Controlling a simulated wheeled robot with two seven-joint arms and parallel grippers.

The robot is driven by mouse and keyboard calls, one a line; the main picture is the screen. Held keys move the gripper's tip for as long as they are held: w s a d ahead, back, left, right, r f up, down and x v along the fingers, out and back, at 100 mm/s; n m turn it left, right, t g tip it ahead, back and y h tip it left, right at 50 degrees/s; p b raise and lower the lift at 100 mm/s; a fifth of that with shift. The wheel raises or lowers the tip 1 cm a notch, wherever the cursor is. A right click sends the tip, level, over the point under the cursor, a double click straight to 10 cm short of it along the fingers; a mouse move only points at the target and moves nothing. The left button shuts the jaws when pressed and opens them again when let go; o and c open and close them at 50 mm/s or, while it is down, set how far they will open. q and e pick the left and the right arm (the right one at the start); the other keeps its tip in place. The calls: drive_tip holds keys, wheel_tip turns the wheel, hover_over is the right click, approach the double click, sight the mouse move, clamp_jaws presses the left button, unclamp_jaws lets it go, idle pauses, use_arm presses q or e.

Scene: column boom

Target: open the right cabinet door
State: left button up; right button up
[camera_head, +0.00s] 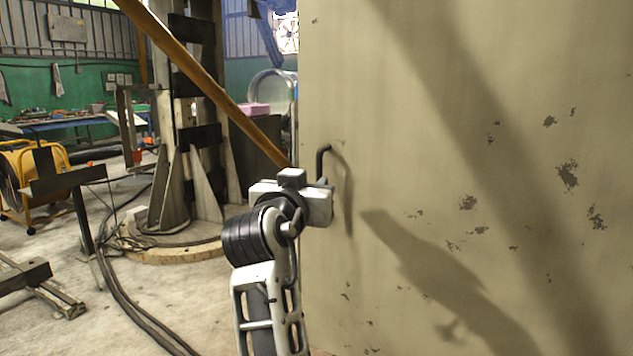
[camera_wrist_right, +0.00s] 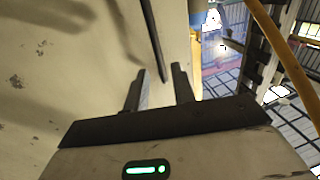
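The beige cabinet door (camera_head: 450,150) fills the right of the head view, with chipped paint; no opening gap shows. Its dark bar handle (camera_head: 320,162) stands near the door's left edge. My right gripper (camera_head: 322,186) is at the handle, and its body hides the handle's lower part. In the right wrist view, the gripper's two dark fingers (camera_wrist_right: 160,86) are apart. The handle (camera_wrist_right: 152,42) runs down toward the space between them, with gaps visible on both sides. I cannot tell whether its end is between the fingertips or just beyond. My left gripper is not in view.
A steel column (camera_head: 188,130) with a round base (camera_head: 170,247) stands left of the cabinet. A yellow boom (camera_head: 205,80) slants down behind my right gripper. Black cables (camera_head: 118,285) lie on the floor. A yellow fan (camera_head: 22,180) and metal stand (camera_head: 40,290) are farther left.

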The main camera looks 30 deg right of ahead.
drive_tip(key=v, duration=0.5)
drive_tip(key=shift+s+a, duration=0.25)
drive_tip(key=shift+s, duration=0.05)
